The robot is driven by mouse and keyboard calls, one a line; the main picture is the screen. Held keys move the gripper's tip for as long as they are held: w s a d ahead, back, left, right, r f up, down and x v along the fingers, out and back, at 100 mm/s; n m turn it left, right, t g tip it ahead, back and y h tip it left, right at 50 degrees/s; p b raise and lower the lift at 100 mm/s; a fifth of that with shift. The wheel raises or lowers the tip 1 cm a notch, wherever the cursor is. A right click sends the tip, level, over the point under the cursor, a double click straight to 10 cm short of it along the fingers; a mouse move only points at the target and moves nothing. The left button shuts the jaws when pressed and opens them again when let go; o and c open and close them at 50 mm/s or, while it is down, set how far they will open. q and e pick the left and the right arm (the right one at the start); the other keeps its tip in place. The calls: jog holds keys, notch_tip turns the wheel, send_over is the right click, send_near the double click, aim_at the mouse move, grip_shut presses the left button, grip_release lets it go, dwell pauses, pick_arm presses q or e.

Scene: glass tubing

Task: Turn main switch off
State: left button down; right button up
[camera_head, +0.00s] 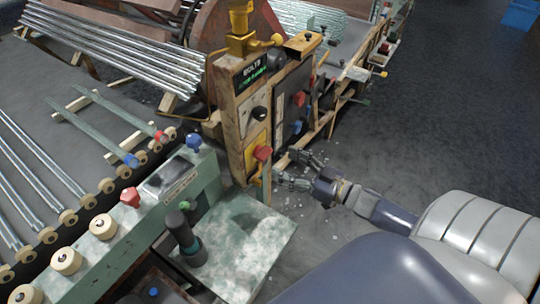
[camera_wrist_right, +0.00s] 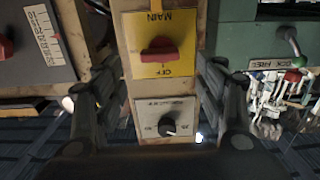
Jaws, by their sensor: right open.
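The main switch is a red knob (camera_head: 262,153) on a yellow plate (camera_head: 256,141) on the front of the wooden control post. In the right wrist view the red knob (camera_wrist_right: 160,48) sits on the yellow plate (camera_wrist_right: 137,66), with the words MAIN and OFF upside down. Which setting the knob points to is hard to tell. My right gripper (camera_head: 289,168) is open and empty just right of the post. In the right wrist view its fingers (camera_wrist_right: 158,72) stand on either side of the post, apart from the knob. My left gripper is not in view.
A black dial (camera_wrist_right: 167,126) sits on a plate beside the switch. The post (camera_head: 229,130) also carries a black knob (camera_head: 259,113) and a display (camera_head: 251,70). A green console (camera_head: 160,213) with red and blue knobs stands left. Open floor (camera_head: 450,100) lies right.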

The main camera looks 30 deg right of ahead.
aim_at(268, 155)
jog(key=x, duration=0.6)
jog(key=c, duration=1.1)
